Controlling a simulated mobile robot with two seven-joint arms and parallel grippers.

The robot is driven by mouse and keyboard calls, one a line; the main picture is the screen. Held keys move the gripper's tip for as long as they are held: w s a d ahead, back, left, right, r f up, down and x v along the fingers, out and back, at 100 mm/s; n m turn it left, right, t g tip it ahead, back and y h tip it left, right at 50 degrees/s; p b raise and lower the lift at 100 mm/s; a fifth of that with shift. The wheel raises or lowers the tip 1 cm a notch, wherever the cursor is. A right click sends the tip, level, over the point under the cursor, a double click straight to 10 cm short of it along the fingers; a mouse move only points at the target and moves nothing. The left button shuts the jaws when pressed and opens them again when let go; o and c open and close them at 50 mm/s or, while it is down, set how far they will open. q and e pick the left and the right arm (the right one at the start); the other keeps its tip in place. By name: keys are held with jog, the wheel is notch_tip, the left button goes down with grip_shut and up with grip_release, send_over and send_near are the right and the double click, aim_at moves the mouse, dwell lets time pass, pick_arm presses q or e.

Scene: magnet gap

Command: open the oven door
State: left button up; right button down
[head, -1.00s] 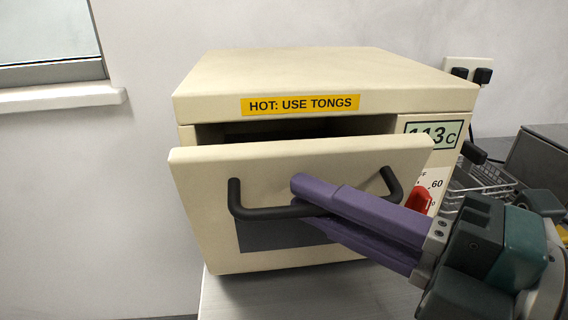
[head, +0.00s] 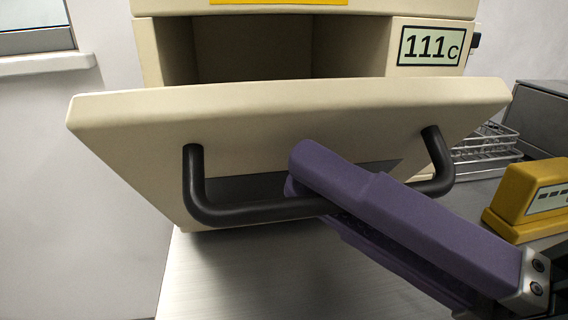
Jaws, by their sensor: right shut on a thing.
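The cream oven (head: 158,50) stands on a light bench, with its display reading 111 C. Its door (head: 290,115) is tilted down and outward, partly open, and the dark cavity (head: 250,50) shows above its top edge. A black bar handle (head: 250,212) is fixed across the door's front. My right gripper (head: 292,172), with purple fingers, comes in from the lower right and is shut on the handle near its middle. The fingers hide part of the bar and of the door's dark window. My left gripper is not in view.
A yellow device (head: 530,197) sits on the bench at the right. A wire rack (head: 485,147) and a grey box (head: 545,115) stand behind it. The bench (head: 230,275) below the door is clear. A window sill (head: 45,63) is at the upper left.

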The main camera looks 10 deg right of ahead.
jog(key=c, duration=1.2)
grip_release()
jog(key=shift+s+d+f, duration=0.1)
jog(key=shift+s+d, duration=0.05)
jog(key=shift+d, duration=0.05)
jog(key=b+v, duration=0.1)
jog(key=v, duration=0.8)
jog(key=shift+s+d, duration=0.15)
jog(key=shift+f, duration=0.1)
